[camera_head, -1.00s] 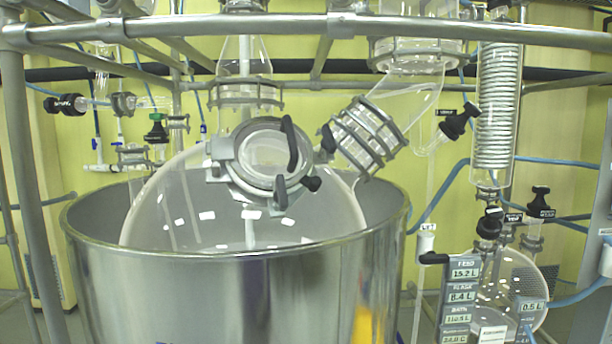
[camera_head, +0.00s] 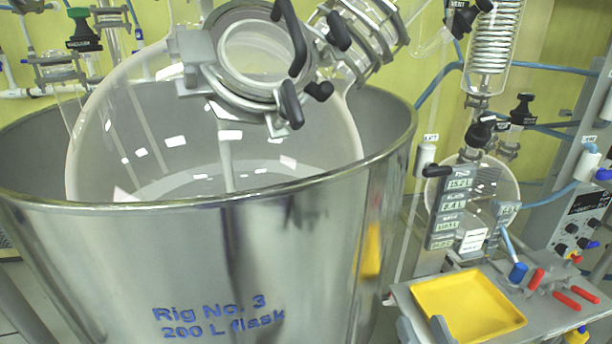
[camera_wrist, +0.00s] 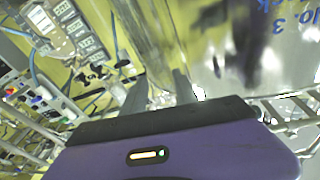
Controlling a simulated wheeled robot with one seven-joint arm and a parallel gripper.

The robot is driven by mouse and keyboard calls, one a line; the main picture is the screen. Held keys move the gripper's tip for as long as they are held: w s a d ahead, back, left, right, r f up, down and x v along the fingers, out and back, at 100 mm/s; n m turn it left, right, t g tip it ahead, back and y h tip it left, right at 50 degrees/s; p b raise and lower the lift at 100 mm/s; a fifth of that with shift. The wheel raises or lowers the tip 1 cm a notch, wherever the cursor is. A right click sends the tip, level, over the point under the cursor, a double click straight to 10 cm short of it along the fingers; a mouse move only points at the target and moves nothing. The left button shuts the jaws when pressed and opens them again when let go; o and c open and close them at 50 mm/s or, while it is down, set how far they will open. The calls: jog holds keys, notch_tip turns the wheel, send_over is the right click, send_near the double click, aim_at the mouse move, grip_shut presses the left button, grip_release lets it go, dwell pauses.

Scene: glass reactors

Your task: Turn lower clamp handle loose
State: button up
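The round glass port (camera_head: 255,52) on the big flask sits in a grey metal ring clamp (camera_head: 205,75).
The steel bath vessel (camera_head: 190,250) fills the front, its rim below the clamp. A bench at right holds a yellow tray (camera_head: 468,305) and red-handled tools (camera_head: 575,299). A label panel (camera_head: 450,212) and glass coil (camera_head: 493,40) stand behind. A glass elbow joint (camera_head: 360,35) is right of the port.

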jog(key=w+a+r+n+t+y, duration=0.1)
jog(key=w+a+r, duration=0.15)
jog(key=r, duration=0.35)
jog(key=w+a+r+y, duration=0.1)
jog(key=w+r, duration=0.2)
jog(key=r, duration=0.2)
jog(key=n+y, duration=0.3)
jog(key=y, duration=0.2)
send_near(293, 93)
jog(key=w+d+r, duration=0.3)
jog(key=d, duration=0.1)
jog(key=w+a+g, duration=0.1)
jog(key=a, duration=0.1)
jog(key=w+a+n+g+p, duration=0.1)
jog(key=w+a+g, duration=0.1)
jog(key=a, duration=0.1)
jog(key=w+a+r+n+g+p, duration=0.1)
jog(key=w+a+g, duration=0.1)
jog(key=a, duration=0.1)
jog(key=shift+w+a+h, duration=0.1)
jog(key=shift+w+h, duration=0.15)
jog(key=shift+h, duration=0.15)
grip_shut()
